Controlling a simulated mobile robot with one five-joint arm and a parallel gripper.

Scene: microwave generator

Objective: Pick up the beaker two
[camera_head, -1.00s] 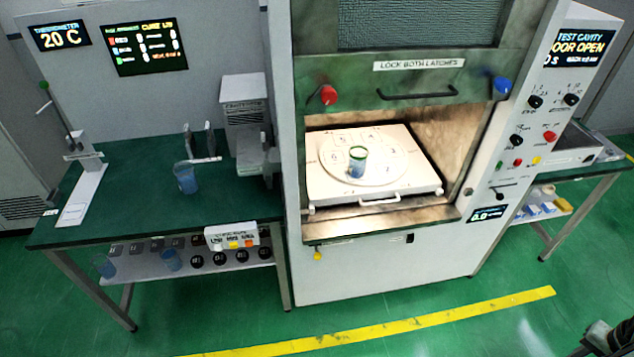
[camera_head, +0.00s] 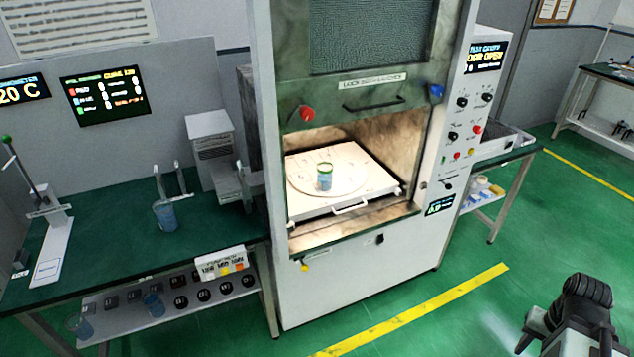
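Several beakers with blue contents show, and I cannot read which is number two. One beaker with a green rim (camera_head: 324,178) stands upright on the round turntable inside the open microwave cavity. Another beaker (camera_head: 165,216) stands on the green bench at the left, close to an upright pronged holder. Two more beakers (camera_head: 153,304) (camera_head: 80,326) stand on the lower shelf below the bench. My arm's dark end (camera_head: 584,300) shows at the bottom right, far from all the beakers. Its fingers cannot be made out.
The cavity's white tray (camera_head: 348,208) has a front handle. The raised door (camera_head: 372,105) hangs above the opening. A button box (camera_head: 220,264) sits on the bench's front edge. Green floor with a yellow line (camera_head: 420,310) lies clear in front. Another table (camera_head: 605,75) stands at the far right.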

